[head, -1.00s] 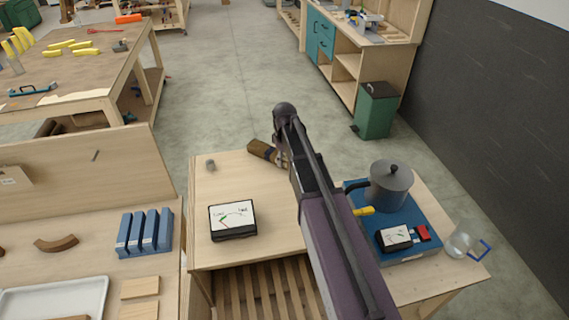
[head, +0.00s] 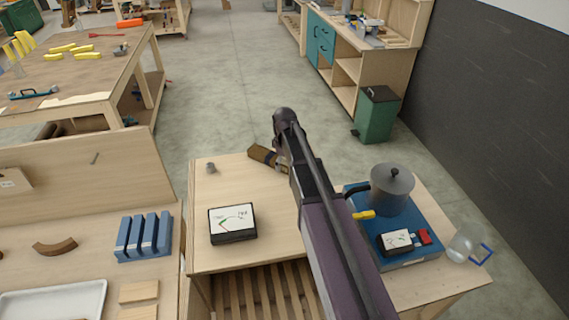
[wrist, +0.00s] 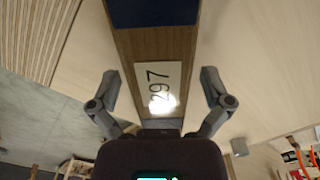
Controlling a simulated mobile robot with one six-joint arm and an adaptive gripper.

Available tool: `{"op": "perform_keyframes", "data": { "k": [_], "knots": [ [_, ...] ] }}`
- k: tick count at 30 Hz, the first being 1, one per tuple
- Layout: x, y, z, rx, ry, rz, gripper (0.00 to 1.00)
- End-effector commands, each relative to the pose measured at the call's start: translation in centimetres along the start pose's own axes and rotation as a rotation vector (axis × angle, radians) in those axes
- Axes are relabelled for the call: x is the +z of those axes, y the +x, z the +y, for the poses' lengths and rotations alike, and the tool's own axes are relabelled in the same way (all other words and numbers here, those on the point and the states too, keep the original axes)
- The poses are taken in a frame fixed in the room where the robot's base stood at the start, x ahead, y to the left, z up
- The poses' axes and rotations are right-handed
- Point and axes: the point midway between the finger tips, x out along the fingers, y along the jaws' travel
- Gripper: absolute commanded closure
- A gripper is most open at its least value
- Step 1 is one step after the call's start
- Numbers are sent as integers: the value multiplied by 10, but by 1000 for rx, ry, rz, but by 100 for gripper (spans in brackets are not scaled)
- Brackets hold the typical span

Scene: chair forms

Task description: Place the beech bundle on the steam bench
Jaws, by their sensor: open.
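The beech bundle (head: 261,154) is a brown wooden bar with dark blue bands. It lies slantwise at the far edge of the pale steam bench (head: 228,188), its right part hidden behind my arm in the head view. In the wrist view the bundle (wrist: 150,50) carries a white label reading 297. My gripper (wrist: 158,76) is open, with one finger on each side of the bundle and a visible gap on both sides. The gripper itself is mostly hidden by my arm in the head view.
On the bench are a small grey cylinder (head: 211,168), a dark-framed gauge card (head: 232,223), a blue base (head: 408,251) with a grey pot (head: 392,190), and a glass jar (head: 461,246). A workbench with a blue slotted rack (head: 144,238) adjoins at left. Bare bench top shows left of my arm.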

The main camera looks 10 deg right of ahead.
Motion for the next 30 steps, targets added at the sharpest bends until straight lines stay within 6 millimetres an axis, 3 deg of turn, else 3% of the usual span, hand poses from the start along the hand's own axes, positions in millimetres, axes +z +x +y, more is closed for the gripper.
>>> {"op": "perform_keyframes", "data": {
  "k": [14,30],
  "knots": [
    [0,-9,0,0,0,0,1],
    [1,-51,1,0,1,0,1]
  ]
}}
